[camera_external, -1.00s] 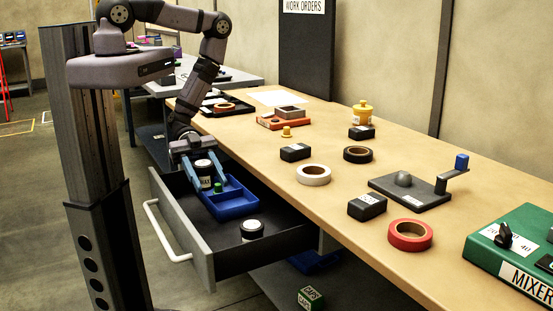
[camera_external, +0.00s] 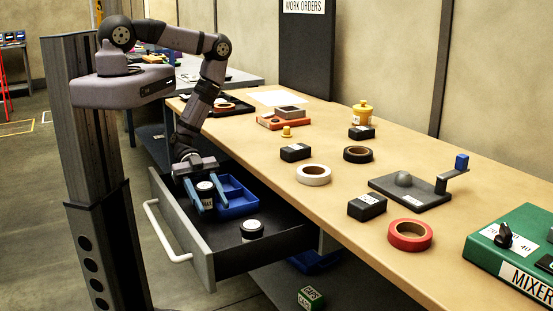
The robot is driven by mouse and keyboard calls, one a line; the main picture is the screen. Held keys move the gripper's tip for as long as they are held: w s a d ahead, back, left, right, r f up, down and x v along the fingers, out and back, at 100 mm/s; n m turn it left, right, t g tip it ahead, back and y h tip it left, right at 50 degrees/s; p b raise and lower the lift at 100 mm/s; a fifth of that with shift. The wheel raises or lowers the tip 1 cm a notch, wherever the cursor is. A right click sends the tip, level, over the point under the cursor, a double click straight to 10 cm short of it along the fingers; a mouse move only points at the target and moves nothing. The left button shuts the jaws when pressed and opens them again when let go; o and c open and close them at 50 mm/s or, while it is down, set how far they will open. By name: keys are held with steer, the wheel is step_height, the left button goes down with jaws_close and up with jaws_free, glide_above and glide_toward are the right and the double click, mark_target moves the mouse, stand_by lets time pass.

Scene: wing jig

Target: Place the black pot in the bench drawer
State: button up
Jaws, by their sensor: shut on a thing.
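The bench drawer (camera_external: 205,259) is pulled open, with its white handle facing left. My gripper (camera_external: 207,203) is low inside the drawer, its blue fingers shut on a black pot (camera_external: 205,190) with a pale lid and a white label. The held pot is upright, just left of a blue divided tray (camera_external: 236,203) in the drawer. I cannot tell whether its base touches the drawer floor.
The bench top (camera_external: 290,215) above holds tape rolls, black boxes, a yellow pot (camera_external: 362,113) and a green mixer (camera_external: 520,245). The bench edge runs close along the drawer's right side. Drawer floor is bare between the tray and the second pot.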

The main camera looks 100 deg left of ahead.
mark_target(206, 186)
steer(key=shift+f, duration=0.15)
steer(key=o, duration=1.2)
steer(key=shift+c, duration=0.2)
steer(key=shift+r, duration=0.25)
steer(key=shift+a, duration=0.1)
steer(key=shift+v, duration=1)
steer(key=r+p, duration=0.4)
steer(key=r, duration=0.1)
steer(key=r+p, duration=0.2)
steer(key=shift+s+a+r, duration=0.15)
steer(key=shift+s+a, duration=0.1)
steer(key=shift+s, duration=0.05)
steer(key=shift+a, duration=0.1)
